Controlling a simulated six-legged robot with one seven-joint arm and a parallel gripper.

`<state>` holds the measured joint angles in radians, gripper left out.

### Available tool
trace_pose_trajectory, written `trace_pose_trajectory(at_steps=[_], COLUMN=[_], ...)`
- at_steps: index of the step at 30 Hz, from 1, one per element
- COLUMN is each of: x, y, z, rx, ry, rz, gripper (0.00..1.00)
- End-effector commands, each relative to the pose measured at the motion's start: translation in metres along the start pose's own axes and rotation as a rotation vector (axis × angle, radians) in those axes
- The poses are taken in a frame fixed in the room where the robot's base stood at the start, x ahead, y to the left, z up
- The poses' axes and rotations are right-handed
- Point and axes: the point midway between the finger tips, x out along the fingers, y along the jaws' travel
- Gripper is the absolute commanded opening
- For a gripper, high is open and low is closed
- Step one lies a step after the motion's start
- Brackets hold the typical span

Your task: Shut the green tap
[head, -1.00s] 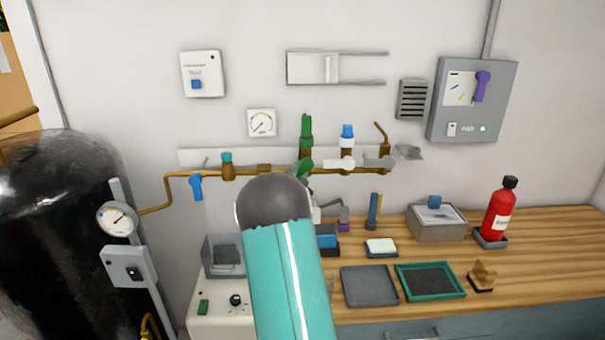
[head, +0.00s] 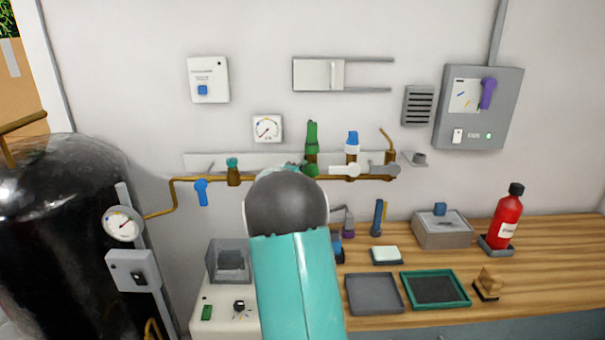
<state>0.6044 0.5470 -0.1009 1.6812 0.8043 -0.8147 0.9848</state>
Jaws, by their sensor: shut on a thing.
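The green tap (head: 312,140) is on the brown pipe (head: 268,179) on the back wall, left of the blue and white tap. Its upright green body is in plain sight. Its lower part shows just above my arm's grey joint, and most of its handle is hidden behind that joint.
A tap with a white handle (head: 345,171) and a blue cap is close on the right. A blue tap (head: 201,192) hangs on the left. A black tank (head: 60,220) stands at far left. The wooden bench (head: 440,265) holds trays and a red bottle (head: 507,215).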

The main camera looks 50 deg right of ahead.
Motion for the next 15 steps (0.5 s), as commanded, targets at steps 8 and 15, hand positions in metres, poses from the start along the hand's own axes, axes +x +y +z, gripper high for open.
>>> trace_pose_trajectory(at_steps=[8,15], x=[-0.0002,-0.0001], y=[-0.0008,-0.0011], z=[0.0002,0.0001], rx=[0.038,0.040], ry=[-0.001,0.000], rz=[0.016,0.017], gripper=[0.00,0.00])
